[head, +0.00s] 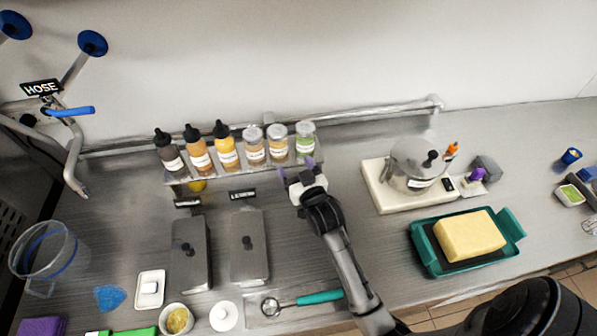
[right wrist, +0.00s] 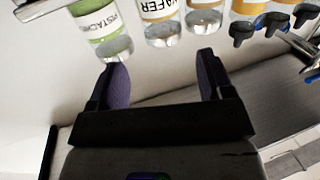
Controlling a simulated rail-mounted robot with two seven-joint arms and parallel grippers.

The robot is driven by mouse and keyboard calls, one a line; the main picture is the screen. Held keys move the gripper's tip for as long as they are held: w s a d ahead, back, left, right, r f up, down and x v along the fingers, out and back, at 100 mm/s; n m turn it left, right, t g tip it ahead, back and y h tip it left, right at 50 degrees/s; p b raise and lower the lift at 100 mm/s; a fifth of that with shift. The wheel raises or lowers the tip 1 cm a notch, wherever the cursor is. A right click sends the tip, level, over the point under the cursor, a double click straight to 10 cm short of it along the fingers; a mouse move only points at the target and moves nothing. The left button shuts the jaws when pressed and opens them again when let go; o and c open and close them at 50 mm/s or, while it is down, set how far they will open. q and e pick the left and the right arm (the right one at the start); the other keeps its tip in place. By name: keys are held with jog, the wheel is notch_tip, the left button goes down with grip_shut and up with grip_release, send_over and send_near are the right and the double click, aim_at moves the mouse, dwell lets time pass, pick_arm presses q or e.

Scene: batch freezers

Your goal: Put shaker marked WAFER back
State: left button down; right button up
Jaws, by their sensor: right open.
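The WAFER shaker (head: 277,142) stands upright in the row on the clear wall rack (head: 232,166), between the green PISTACHIO shaker (head: 305,138) and another lidded shaker (head: 253,146). My right gripper (head: 297,170) is open and empty just in front of the rack's right end. In the right wrist view the picture is turned over; the WAFER shaker (right wrist: 163,22) is beyond the gap between the open fingers (right wrist: 162,70), not touched. The PISTACHIO shaker (right wrist: 105,32) is beyond the left finger there. My left gripper is not in view.
Several dropper-topped bottles (head: 199,153) fill the rack's left part. Lidded metal bins (head: 249,245) stand below. A lidded pot (head: 417,163) on a white base and a teal tray (head: 430,262) with a yellow block (head: 469,236) are to the right. Some bare counter lies between the arm and tray.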

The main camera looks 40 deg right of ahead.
jog(key=shift+v, duration=0.9)
